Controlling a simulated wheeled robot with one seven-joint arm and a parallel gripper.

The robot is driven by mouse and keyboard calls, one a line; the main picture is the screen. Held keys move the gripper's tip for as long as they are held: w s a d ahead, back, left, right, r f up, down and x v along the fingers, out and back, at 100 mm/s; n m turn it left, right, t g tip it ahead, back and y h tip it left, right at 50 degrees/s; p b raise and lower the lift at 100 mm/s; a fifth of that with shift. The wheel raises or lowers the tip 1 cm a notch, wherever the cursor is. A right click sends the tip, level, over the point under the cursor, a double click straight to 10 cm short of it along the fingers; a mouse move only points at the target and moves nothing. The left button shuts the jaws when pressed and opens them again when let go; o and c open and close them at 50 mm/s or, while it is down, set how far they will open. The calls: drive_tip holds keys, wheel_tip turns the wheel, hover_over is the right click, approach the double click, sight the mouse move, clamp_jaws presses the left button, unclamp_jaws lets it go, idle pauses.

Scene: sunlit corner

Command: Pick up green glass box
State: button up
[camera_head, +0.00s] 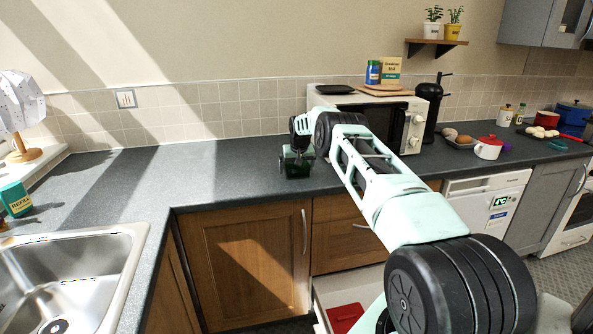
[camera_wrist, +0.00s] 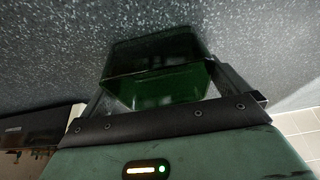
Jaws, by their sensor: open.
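The green glass box (camera_head: 296,167) stands on the dark countertop just left of the microwave, near the counter's front edge. My gripper (camera_head: 297,158) is directly over it and hides its upper part. In the wrist view the dark green, see-through box (camera_wrist: 155,88) lies between the two fingers of my gripper (camera_wrist: 162,78). The fingers are open, one along each side of the box. I cannot tell whether either finger touches it.
The microwave (camera_head: 407,117) stands close to the right of my gripper, with a dark coffee maker (camera_head: 431,103) beyond it. The countertop (camera_head: 215,175) is clear to the left, up to the sink (camera_head: 125,262). A drawer with a red item (camera_head: 345,317) is open below.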

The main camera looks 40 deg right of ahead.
drive_tip(key=shift+f, duration=0.1)
drive_tip(key=c, duration=0.9)
drive_tip(key=shift+o, duration=0.2)
